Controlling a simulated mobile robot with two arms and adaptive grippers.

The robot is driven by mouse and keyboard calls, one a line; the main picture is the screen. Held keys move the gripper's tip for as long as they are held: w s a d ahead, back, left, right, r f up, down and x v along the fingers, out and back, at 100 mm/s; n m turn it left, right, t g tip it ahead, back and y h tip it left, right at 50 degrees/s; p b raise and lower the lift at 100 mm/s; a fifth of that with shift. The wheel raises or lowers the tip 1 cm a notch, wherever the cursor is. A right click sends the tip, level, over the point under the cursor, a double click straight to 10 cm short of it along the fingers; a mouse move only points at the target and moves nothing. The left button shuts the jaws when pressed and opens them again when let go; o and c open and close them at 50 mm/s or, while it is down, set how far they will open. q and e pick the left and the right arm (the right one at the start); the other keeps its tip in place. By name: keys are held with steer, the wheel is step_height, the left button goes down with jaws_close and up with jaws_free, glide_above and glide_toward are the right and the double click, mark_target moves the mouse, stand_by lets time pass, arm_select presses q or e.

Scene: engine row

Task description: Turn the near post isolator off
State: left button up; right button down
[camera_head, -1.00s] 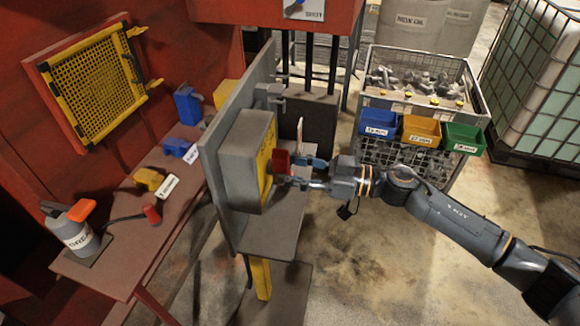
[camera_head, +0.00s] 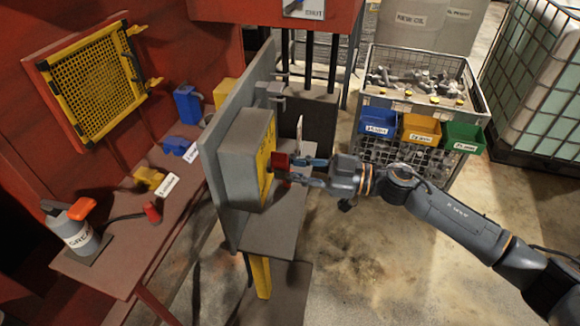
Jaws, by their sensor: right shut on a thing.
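The near post isolator is a grey box (camera_head: 240,157) with a yellow front plate (camera_head: 264,163), mounted on a grey upright panel (camera_head: 213,172). A red handle (camera_head: 280,160) sticks out from the yellow plate. My right gripper (camera_head: 288,169) comes in from the right and is shut on the red handle. Its fingers hide part of the handle, and the handle's exact angle is hard to read. My left gripper is not in view.
A brown table (camera_head: 120,262) with a grease bottle (camera_head: 73,231) and several small coloured parts stands left of the panel. A wire crate (camera_head: 425,72) with blue, yellow and green bins stands behind my right arm. The floor at lower right is open.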

steer(key=n, duration=0.3)
steer(key=shift+n+b, duration=0.4)
steer(key=n+b, duration=0.1)
steer(key=n, duration=0.2)
steer(key=shift+f+n, duration=0.1)
steer(key=shift+n, duration=0.2)
steer(key=n+b, duration=0.2)
steer(key=n, duration=0.1)
steer(key=shift+n, duration=0.3)
steer(key=shift+n+b, duration=1.35)
steer(key=shift+n, duration=0.75)
steer(key=c, duration=1.2)
jaws_free()
